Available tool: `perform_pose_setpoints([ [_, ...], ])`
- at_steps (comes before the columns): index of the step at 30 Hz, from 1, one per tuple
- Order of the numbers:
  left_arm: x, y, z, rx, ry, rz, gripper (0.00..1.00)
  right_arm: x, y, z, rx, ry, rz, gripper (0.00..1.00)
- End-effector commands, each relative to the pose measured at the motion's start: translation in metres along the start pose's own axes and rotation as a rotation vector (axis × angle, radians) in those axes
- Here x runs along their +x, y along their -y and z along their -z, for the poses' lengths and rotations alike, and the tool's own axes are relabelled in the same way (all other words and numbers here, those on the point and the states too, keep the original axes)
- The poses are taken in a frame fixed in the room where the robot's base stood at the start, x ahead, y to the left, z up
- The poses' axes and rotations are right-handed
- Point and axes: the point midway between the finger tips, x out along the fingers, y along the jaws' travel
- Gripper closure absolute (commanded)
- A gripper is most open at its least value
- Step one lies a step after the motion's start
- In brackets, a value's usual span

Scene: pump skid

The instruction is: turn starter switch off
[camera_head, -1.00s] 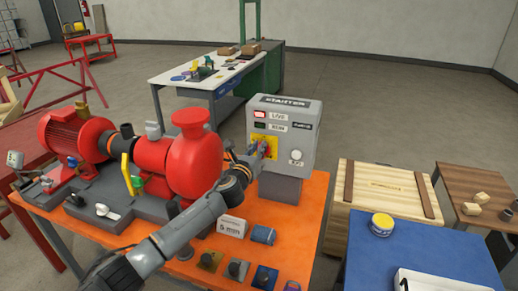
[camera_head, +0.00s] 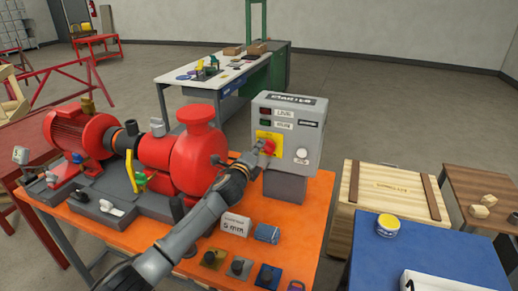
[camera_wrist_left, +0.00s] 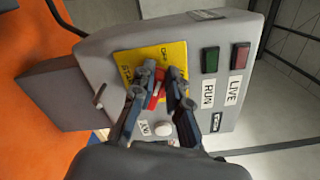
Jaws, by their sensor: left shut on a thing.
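The grey starter box (camera_head: 312,135) stands on a pedestal at the right end of the orange bench. Its red rotary switch (camera_head: 269,147) sits on a yellow plate (camera_head: 262,135) on the front face. My left gripper (camera_head: 258,154) is at the switch. In the left wrist view its fingers (camera_wrist_left: 161,84) are shut around the red switch handle (camera_wrist_left: 154,97), partly hiding it. The handle slants towards the OFF lettering on the yellow plate (camera_wrist_left: 168,54). The LIVE lamp (camera_wrist_left: 241,54) and the RUN lamp (camera_wrist_left: 210,59) both look dark. My right gripper is not in view.
A red pump (camera_head: 197,155) and motor stand left of the box, close to my left arm. A white carton (camera_head: 235,225), a blue item (camera_head: 267,234) and several small blocks lie on the orange bench (camera_head: 315,215). A wooden crate (camera_head: 392,198) stands to the right.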

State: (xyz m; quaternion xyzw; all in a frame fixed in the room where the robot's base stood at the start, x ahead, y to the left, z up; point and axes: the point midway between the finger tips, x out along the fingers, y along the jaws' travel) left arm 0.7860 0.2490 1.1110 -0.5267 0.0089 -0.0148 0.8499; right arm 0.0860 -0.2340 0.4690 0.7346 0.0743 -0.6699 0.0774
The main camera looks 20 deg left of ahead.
Motion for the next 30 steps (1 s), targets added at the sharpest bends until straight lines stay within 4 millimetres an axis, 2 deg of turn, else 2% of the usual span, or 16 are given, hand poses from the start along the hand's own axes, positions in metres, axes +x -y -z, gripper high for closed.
perform_pose_setpoints([
  [6,-0.0001,-0.0067,0.0016,-0.193,0.000,-0.003,1.00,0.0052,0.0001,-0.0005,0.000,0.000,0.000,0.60],
  [15,-0.0002,-0.0110,0.0028,-0.381,0.000,-0.002,1.00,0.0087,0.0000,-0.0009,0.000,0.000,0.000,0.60],
  [30,-0.0002,-0.0129,0.0035,-0.479,0.000,-0.003,1.00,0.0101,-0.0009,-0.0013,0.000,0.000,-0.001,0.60],
])
